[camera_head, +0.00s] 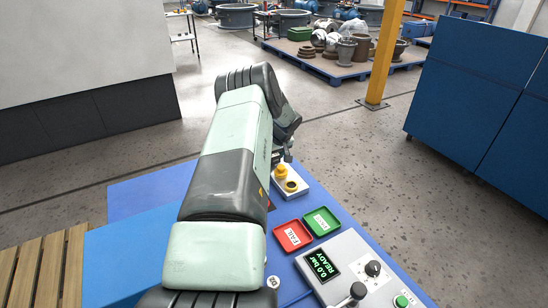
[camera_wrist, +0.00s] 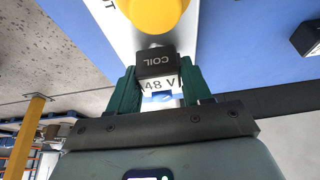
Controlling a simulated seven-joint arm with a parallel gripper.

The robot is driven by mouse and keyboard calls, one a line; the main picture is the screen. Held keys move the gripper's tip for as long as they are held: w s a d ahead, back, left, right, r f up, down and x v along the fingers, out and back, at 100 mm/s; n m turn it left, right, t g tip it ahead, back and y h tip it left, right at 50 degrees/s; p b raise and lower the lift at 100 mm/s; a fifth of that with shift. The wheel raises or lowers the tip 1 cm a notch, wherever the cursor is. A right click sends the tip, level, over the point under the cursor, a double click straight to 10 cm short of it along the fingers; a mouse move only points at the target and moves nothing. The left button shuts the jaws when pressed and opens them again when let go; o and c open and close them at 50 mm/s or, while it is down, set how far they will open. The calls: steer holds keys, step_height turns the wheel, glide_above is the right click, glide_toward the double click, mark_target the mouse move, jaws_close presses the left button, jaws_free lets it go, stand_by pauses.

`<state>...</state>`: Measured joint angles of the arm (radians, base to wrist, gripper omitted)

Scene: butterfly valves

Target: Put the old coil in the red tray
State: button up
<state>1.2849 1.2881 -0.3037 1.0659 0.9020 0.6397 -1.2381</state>
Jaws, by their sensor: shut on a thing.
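My gripper (camera_wrist: 160,84) has its green fingers shut on a coil (camera_wrist: 156,63), a dark block marked COIL with a white 48 V label. In the wrist view the coil is close to a pale plate with a yellow round part; I cannot tell whether it touches them.
A green tray (camera_head: 321,221) sits beside the red one. A pale plate with yellow parts (camera_head: 288,182) stands behind them. A control box (camera_head: 350,272) reading 0.0 bar READY is in front. Another dark block (camera_wrist: 306,38) shows at the wrist view's right edge.

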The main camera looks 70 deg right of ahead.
step_height(320, 180, up, 9)
steer(key=shift+f, duration=0.1)
steer(key=shift+a+r, duration=0.1)
steer(key=shift+r, duration=0.35)
steer(key=s+a+f+m+g+h, duration=0.1)
steer(key=s+a+m+g, duration=0.15)
steer(key=a+m, duration=0.2)
steer(key=s+a+f+m+g, duration=0.1)
steer(key=s+a+f+m, duration=0.1)
steer(key=s+a+m, duration=0.3)
steer(key=m+g+y, duration=0.1)
steer(key=m+g, duration=0.2)
steer(key=m, duration=0.6)
glide_above(297, 234)
steer(key=a, duration=0.1)
steer(key=shift+n, duration=0.25)
steer(key=f, duration=0.2)
steer(key=w+f, duration=0.1)
steer(key=f, duration=0.1)
steer(key=shift+a, duration=0.15)
steer(key=shift+f, duration=2.65)
steer(key=shift+f, duration=0.15)
steer(key=o, duration=0.8)
